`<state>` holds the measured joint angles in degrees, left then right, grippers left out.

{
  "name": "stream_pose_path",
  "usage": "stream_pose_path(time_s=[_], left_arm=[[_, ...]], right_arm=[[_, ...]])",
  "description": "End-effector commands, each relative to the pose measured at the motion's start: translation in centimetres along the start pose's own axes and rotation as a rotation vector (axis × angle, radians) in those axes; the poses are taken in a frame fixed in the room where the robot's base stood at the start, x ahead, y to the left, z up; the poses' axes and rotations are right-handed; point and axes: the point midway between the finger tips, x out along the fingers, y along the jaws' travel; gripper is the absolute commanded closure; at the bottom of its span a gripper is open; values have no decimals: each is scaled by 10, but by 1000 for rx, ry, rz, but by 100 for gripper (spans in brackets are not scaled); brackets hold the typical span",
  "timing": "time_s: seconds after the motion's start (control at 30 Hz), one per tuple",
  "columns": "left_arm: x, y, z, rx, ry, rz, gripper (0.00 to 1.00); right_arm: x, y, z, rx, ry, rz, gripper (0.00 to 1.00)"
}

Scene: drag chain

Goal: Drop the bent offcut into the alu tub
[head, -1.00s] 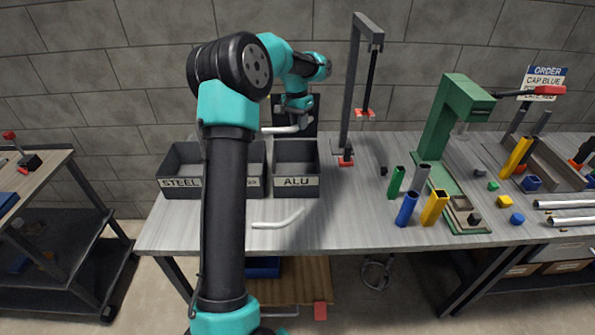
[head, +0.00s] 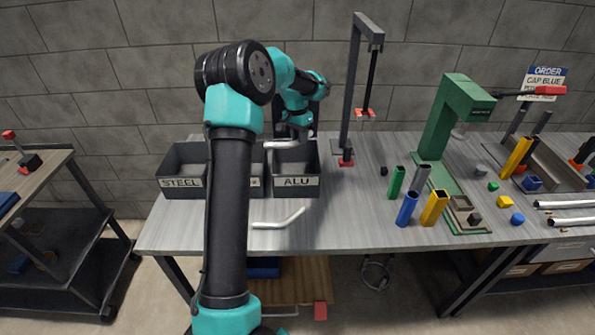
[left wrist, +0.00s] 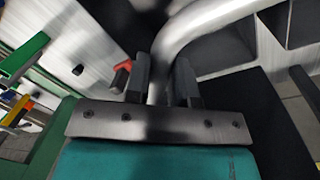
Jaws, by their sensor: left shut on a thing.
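My left gripper (head: 300,134) is at the back of the table, over the alu tub (head: 309,192); it also shows in the left wrist view (left wrist: 162,82). It is shut on a bent offcut (head: 282,145), a pale metal tube. In the left wrist view the bent offcut (left wrist: 205,18) runs between the fingers and curves off to the upper right. In the head view it appears above the tub's rear part, its left end reaching toward the middle tub. A second bent tube (head: 279,222) lies on the table in front of the tubs. My right gripper is not in view.
The steel tub (head: 182,183) and a middle tub, partly hidden by my arm, stand left of the alu tub. A dark post with a red clamp (head: 346,155) stands close on its right. Coloured tubes and a green press (head: 446,120) are farther right.

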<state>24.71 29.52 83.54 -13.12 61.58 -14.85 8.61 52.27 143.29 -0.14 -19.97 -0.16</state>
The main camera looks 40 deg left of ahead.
Motion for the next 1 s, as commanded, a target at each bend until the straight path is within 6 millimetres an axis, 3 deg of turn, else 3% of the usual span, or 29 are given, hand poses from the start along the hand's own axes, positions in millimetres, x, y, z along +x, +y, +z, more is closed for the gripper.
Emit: stream_pose_path(time_s=[0.27,0.3,0.6,1.0], left_arm=[[2,0,0,0,0,0,100],[2,0,0,0,0,0,76],[2,0,0,0,0,0,48],[-6,0,0,0,1,-1,47]], right_arm=[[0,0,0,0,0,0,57],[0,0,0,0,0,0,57],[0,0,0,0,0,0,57],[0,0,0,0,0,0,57]])
